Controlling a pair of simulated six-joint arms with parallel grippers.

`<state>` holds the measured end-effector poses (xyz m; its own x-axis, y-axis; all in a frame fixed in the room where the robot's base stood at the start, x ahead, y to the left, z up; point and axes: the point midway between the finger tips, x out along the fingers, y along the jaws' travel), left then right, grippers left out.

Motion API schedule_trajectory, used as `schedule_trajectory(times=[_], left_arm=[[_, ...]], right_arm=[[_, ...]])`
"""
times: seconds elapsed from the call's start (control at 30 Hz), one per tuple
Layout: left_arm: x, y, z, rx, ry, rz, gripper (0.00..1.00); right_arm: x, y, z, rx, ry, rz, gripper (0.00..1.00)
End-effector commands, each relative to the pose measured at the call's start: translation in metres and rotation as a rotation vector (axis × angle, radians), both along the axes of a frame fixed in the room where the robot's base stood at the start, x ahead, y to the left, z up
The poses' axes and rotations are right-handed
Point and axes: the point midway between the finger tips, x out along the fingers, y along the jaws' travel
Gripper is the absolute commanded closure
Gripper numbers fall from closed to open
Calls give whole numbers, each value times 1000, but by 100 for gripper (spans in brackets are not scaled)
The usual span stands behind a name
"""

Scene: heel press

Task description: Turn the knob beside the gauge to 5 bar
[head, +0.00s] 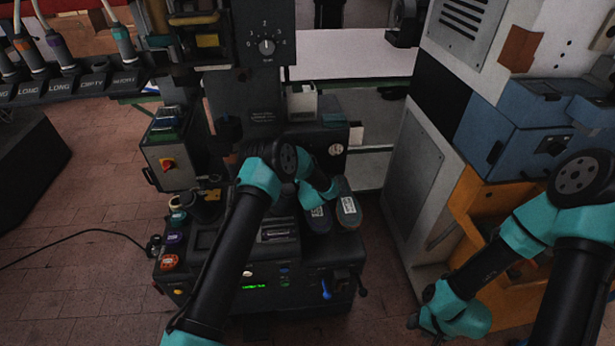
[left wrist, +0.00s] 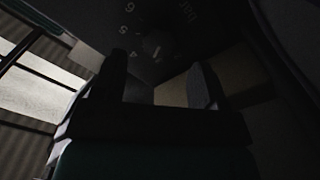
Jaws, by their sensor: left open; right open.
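In the left wrist view a dark knob (left wrist: 157,46) with a pale mark sits on a dark panel. The figures 4, 5, 6 and the word "bar" stand around it. The view is too dim to read where the mark points. My left gripper (left wrist: 158,84) is open, its two fingers pointing toward the knob, with nothing seen between them. In the head view my left arm hides this gripper and that knob. Another knob (head: 267,47) with a numbered scale shows upright on the column. No gauge can be made out. My right gripper (head: 414,321) is open, low at the right.
A pair of shoes (head: 348,211) with white labels stands on the machine beside my left arm. A control box with a red switch (head: 167,164) is at its left. A blue box (head: 540,125) and an orange frame (head: 480,205) stand near my right arm.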

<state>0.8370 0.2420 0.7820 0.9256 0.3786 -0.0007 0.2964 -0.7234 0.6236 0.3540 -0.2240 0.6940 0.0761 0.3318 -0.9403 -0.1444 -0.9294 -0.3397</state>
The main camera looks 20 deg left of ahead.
Motion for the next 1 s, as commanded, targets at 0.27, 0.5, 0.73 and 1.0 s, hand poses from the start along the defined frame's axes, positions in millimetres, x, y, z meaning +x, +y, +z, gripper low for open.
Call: schedule_trajectory(times=[0.27, 0.5, 0.73, 1.0], left_arm=[[-42, -18, 0, 0, 2, -1, 34], [-67, -28, 1, 0, 0, -1, 34], [-71, -29, 1, 1, -1, 0, 34], [-70, -30, 2, -8, 6, -5, 34]], right_arm=[[0, 0, 0, 0, 0, 0, 58], [0, 0, 0, 0, 0, 0, 58], [0, 0, 0, 0, 0, 0, 58], [0, 0, 0, 0, 0, 0, 58]])
